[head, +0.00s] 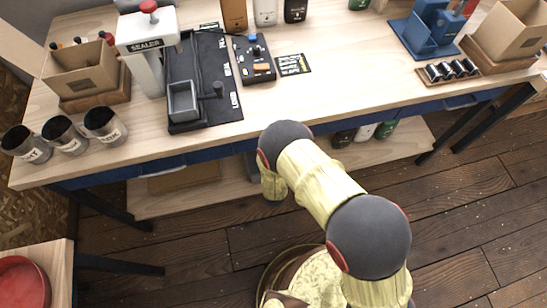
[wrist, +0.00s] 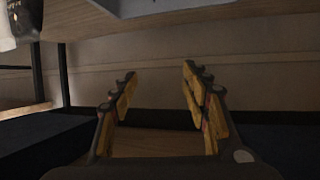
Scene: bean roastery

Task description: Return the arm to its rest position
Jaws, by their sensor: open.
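My arm, pale yellow with dark grey joints, rises from the base at the bottom of the head view and bends toward the front edge of the workbench (head: 330,113). My gripper is hidden in the head view. In the wrist view my gripper (wrist: 158,78) shows two yellow-and-black fingers standing apart with nothing between them. Behind the fingers is a plain brownish panel, and the underside of a tabletop edge shows along the top.
On the bench stand a sealer (head: 148,45), a black tray (head: 205,75), a button box (head: 255,58), metal cups (head: 65,136) and cardboard boxes (head: 80,75). A lower shelf (head: 300,183) holds several bags. A red bowl (head: 22,282) sits on a side table. Wooden floor at right is clear.

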